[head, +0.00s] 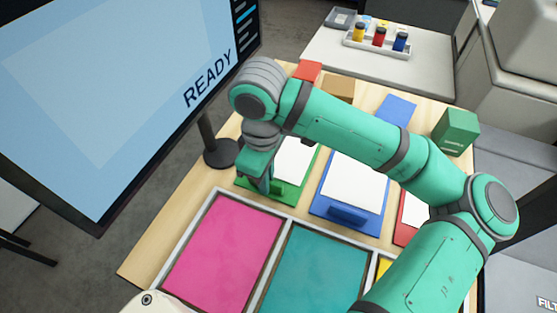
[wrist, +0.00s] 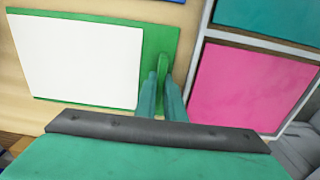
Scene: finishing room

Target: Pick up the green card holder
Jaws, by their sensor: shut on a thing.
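The green card holder (head: 291,192) is a flat green board with a white card on it, at the left of a row of similar holders on the wooden table. In the wrist view the holder (wrist: 161,42) has a raised green tab at its edge. My gripper (head: 264,186) reaches down at the holder's near left part. In the wrist view my gripper (wrist: 163,84) is shut on that tab, with a finger on each side. The board looks flat at table level; I cannot tell whether it touches the table. My arm hides part of the holder in the head view.
A blue holder (head: 346,216) and a partly hidden red holder (head: 403,231) lie to the right. In front is a framed tray with pink (head: 223,249), teal (head: 318,270) and yellow panels. A monitor (head: 120,90) stands left. A green box (head: 457,131) stands at the back right.

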